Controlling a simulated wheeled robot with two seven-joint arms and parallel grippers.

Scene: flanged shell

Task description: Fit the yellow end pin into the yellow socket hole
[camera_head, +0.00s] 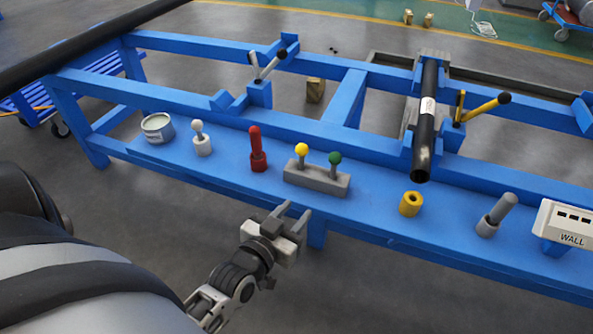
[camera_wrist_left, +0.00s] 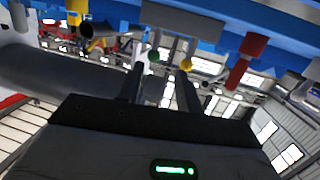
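The yellow end pin (camera_head: 301,149) has a round yellow head and stands upright in a grey block (camera_head: 325,183), beside a green-headed pin (camera_head: 335,158). The yellow socket (camera_head: 411,203) is a short upright cylinder with a dark hole on top, further right on the blue bench. My left gripper (camera_head: 293,211) is open and empty, in front of the bench's near edge and short of the grey block. In the left wrist view the yellow head (camera_wrist_left: 186,64) and green head (camera_wrist_left: 154,56) show beyond the parted fingers (camera_wrist_left: 162,88). My right gripper is not in view.
A red pin in its socket (camera_head: 257,155), a white-headed pin (camera_head: 198,132) and a tin (camera_head: 157,127) stand left of the block. A black tube (camera_head: 425,130) overhangs near the yellow socket. A grey pin in its socket (camera_head: 496,215) and a WALL box (camera_head: 566,225) stand at right.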

